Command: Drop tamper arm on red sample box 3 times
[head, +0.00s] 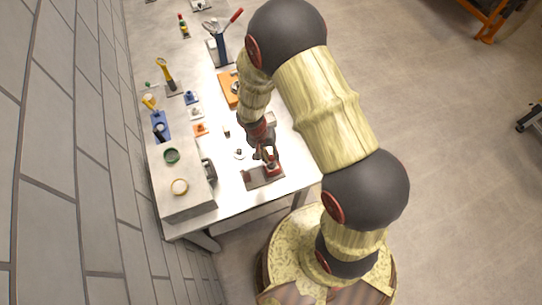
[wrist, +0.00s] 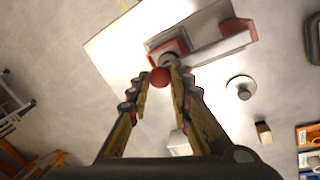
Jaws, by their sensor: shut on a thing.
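My gripper (head: 264,154) is over the tamper stand near the front right of the white table. In the wrist view my gripper (wrist: 160,74) has its fingertips closed around a red ball knob (wrist: 160,77), which looks like the end of the tamper arm. The stand, with its grey base plate (head: 256,183), lies just below; the rest of the tamper arm is mostly hidden. A red part (head: 272,168) stands beside my fingers. In the wrist view a red block (wrist: 238,26) shows at the stand's far end; I cannot tell surely which is the sample box.
A grey raised box (head: 185,204) with a green ring and a tan ring stands left of the stand. A white disc (head: 240,154) with a knob lies behind it. Orange and blue fixtures and tools fill the table's back. The table's edge is close on the right.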

